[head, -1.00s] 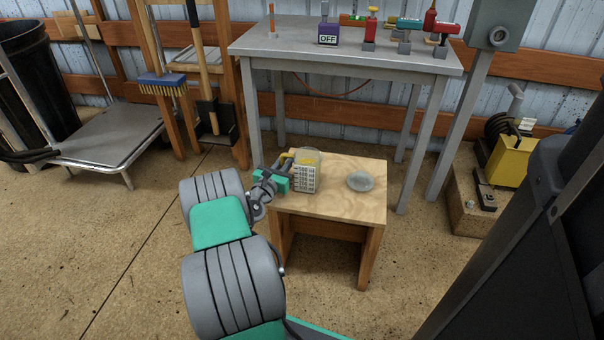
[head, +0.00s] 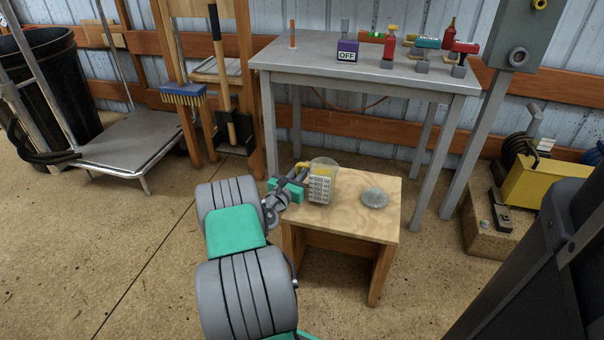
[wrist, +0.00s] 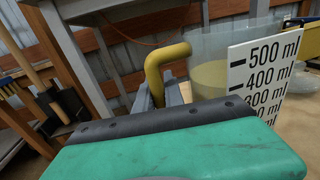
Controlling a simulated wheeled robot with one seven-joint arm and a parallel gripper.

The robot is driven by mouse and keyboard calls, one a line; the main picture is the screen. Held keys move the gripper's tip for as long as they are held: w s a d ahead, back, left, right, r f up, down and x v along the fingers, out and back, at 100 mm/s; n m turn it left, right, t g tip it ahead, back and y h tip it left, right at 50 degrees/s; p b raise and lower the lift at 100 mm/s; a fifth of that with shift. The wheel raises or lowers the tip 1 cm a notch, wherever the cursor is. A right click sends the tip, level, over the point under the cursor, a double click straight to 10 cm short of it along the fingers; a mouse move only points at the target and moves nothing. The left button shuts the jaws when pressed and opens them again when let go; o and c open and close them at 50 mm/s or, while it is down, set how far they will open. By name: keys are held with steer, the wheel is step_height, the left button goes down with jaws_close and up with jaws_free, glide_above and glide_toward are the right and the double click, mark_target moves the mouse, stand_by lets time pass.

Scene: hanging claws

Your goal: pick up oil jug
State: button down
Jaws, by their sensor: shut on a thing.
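The oil jug (head: 322,183) is a clear measuring jug with yellow oil, a yellow handle and a white label marked in ml. In the head view it is at the left part of the small wooden stool, tilted slightly, and seems just clear of the top. My gripper (head: 303,169) reaches it from the left and is shut on the handle. In the wrist view the jug (wrist: 215,75) is ahead and to the right, with its handle between the fingers (wrist: 168,92). The green gripper body hides the jug's lower part there.
The wooden stool (head: 385,222) also bears a round grey lid-like disc (head: 374,198) right of the jug. A metal table (head: 300,57) with several tools stands behind. A cart (head: 130,150) is at left, a yellow machine (head: 540,185) at right.

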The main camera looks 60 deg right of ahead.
steer(key=s+a+r+p, duration=0.2)
steer(key=s+r+p, duration=0.2)
steer(key=s+r, duration=0.1)
steer(key=s+a+r+p, duration=0.3)
steer(key=s+r+p, duration=0.1)
steer(key=s+r, duration=0.2)
steer(key=shift+s+a, duration=0.3)
steer(key=shift+s, duration=0.6)
steer(key=shift+r, duration=0.1)
steer(key=c, duration=2.1)
jaws_free()
jaws_close()
